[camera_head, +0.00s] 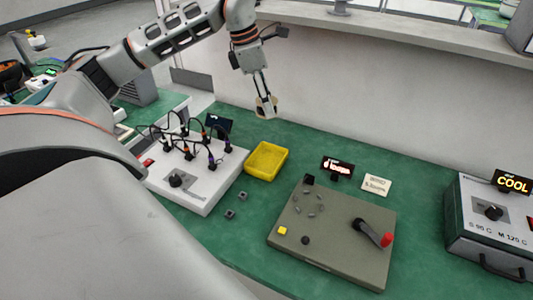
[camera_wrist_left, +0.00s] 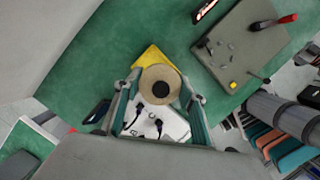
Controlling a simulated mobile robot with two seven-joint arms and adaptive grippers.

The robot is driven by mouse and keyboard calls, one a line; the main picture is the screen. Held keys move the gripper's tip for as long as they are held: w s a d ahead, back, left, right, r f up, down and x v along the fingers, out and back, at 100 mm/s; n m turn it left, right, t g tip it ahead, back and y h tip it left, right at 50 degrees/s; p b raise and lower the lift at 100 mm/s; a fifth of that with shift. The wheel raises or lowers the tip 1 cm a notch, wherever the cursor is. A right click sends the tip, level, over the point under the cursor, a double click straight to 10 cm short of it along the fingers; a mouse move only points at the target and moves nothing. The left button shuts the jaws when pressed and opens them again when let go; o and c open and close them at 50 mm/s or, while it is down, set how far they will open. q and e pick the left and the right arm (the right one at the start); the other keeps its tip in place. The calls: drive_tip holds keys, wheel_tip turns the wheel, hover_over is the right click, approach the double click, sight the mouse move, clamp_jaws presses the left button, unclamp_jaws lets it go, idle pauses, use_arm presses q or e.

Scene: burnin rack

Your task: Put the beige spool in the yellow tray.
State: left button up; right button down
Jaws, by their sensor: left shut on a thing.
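The beige spool (camera_wrist_left: 160,86) is a round disc with a dark centre, held between the fingers of my left gripper (camera_head: 266,101). In the head view the spool (camera_head: 267,107) is partly covered by the fingers and is held in the air. The left gripper is shut on it. The yellow tray (camera_head: 267,160) lies on the green bench, lower in the picture than the spool. In the left wrist view the tray (camera_wrist_left: 148,58) is partly hidden behind the spool. My right gripper does not show.
A white box with black cables (camera_head: 205,193) stands left of the tray. A grey-green panel (camera_head: 340,245) with a red-tipped lever is at the right front. A small display (camera_head: 337,167) and a label card (camera_head: 376,185) stand behind it. A wall runs along the back.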

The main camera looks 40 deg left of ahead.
use_arm(q)
drive_tip(key=b, duration=0.2)
approach(270, 163)
drive_tip(key=shift+w+d, duration=0.5)
drive_tip(key=shift+d, duration=0.1)
drive_tip(key=shift+w+f, duration=0.1)
drive_tip(key=shift+f, duration=0.5)
wheel_tip(270, 163, down, 4)
drive_tip(key=shift+r, duration=0.1)
drive_tip(key=shift+f, duration=0.3)
drive_tip(key=shift+f, duration=0.1)
drive_tip(key=o, duration=1.1)
